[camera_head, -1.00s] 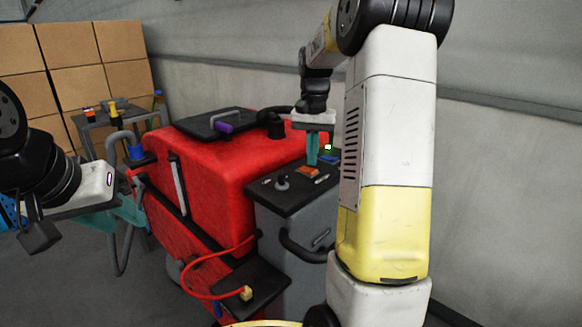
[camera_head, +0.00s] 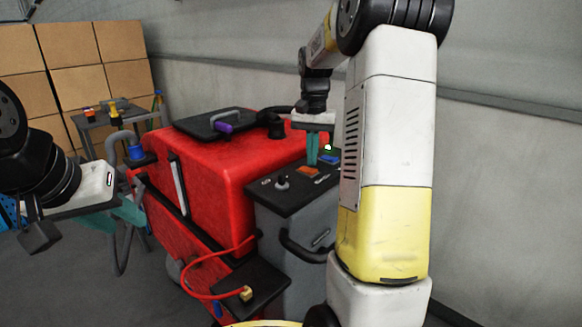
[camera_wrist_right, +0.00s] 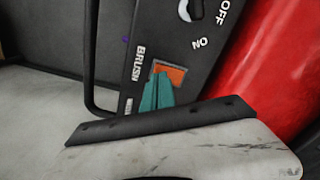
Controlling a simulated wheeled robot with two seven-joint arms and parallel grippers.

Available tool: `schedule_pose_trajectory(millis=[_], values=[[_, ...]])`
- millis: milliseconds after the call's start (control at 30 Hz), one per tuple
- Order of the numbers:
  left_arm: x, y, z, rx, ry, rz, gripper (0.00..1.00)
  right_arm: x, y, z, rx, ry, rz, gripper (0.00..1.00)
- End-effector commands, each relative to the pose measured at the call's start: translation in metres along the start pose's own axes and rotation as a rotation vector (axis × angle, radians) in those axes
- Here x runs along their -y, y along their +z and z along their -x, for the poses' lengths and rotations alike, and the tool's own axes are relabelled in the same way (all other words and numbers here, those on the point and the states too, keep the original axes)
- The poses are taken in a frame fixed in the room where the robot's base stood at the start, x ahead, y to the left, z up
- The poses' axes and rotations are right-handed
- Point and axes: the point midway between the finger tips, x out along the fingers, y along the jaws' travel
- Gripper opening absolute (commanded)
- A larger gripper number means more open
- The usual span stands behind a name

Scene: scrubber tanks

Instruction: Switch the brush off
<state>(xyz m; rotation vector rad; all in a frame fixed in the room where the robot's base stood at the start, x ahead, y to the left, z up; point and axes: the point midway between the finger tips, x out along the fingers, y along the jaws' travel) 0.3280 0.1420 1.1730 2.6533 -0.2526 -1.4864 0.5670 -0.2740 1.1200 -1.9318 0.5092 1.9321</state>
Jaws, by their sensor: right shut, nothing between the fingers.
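The brush switch is an orange rocker (camera_head: 306,171) on the black control panel (camera_head: 290,195) of the red scrubber. In the right wrist view the orange rocker (camera_wrist_right: 176,72) sits beside the printed word BRUSH. My right gripper (camera_head: 312,158) is shut and empty, teal fingers pointing down just behind the rocker. In the wrist view its fingertips (camera_wrist_right: 158,80) overlap the rocker's near part; I cannot tell whether they touch it. The rocker's tilt is not clear. My left gripper (camera_head: 128,214) hangs at the left, away from the panel; its finger opening is not clear.
A blue rocker (camera_head: 328,159) lies close to the right fingers. A grey knob (camera_head: 281,183) sits at the panel's left; ON and OFF are printed by a knob in the wrist view. A red cable (camera_head: 205,290) loops below. Boxes (camera_head: 80,70) are stacked behind.

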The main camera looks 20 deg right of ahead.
Motion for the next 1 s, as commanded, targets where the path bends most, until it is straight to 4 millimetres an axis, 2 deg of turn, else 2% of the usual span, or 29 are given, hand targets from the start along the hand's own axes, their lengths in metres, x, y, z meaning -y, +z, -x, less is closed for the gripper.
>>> schedule_pose_trajectory(millis=[1000], values=[[0.000,0.000,0.000,0.000,0.000,0.000,0.36,0.000,0.000,-0.012,0.001,0.000,0.000,0.00]])
